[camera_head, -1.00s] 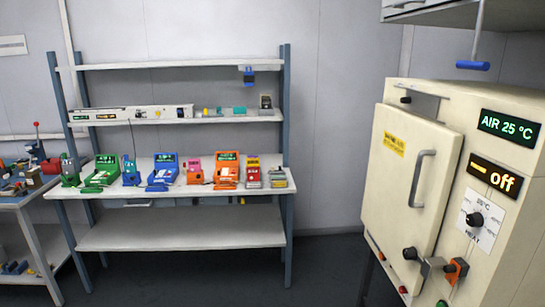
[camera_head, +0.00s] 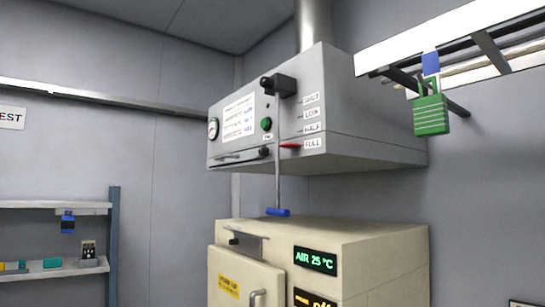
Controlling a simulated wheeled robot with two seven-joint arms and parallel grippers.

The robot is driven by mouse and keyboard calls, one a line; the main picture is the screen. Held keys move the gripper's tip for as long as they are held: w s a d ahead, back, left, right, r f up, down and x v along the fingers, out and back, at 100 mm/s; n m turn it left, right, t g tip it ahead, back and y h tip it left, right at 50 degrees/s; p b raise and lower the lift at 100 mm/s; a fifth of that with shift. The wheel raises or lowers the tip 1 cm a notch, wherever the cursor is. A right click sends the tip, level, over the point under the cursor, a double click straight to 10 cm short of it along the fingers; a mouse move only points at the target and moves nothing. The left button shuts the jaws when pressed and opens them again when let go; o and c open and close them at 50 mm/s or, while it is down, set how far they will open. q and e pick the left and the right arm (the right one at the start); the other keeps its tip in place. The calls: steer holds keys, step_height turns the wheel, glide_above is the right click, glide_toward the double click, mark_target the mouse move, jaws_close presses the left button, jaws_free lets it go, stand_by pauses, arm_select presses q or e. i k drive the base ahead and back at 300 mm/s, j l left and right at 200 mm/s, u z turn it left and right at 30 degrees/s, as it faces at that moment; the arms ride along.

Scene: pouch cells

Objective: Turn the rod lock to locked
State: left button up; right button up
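A grey hood box (camera_head: 370,100) hangs on the wall above the cream oven. A thin rod (camera_head: 277,180) runs down its front from a black block (camera_head: 280,85) at the top to a blue handle (camera_head: 278,212) at its lower end. A small black knob or clamp (camera_head: 265,152) sits beside the rod near the hood's lower edge; which part is the rod lock, and its setting, I cannot tell. A red pointer (camera_head: 291,146) sits close to the FULL label (camera_head: 312,143), the lowest label in a column. Neither gripper is in view.
The cream oven (camera_head: 385,260) stands below, with a green display (camera_head: 315,260) reading AIR 25 °C. A shelf (camera_head: 55,271) with small devices stands at lower left. A round gauge (camera_head: 213,128) is on the hood's front.

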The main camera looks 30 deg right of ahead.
mark_target(267, 83)
steer(key=z, duration=1.25)
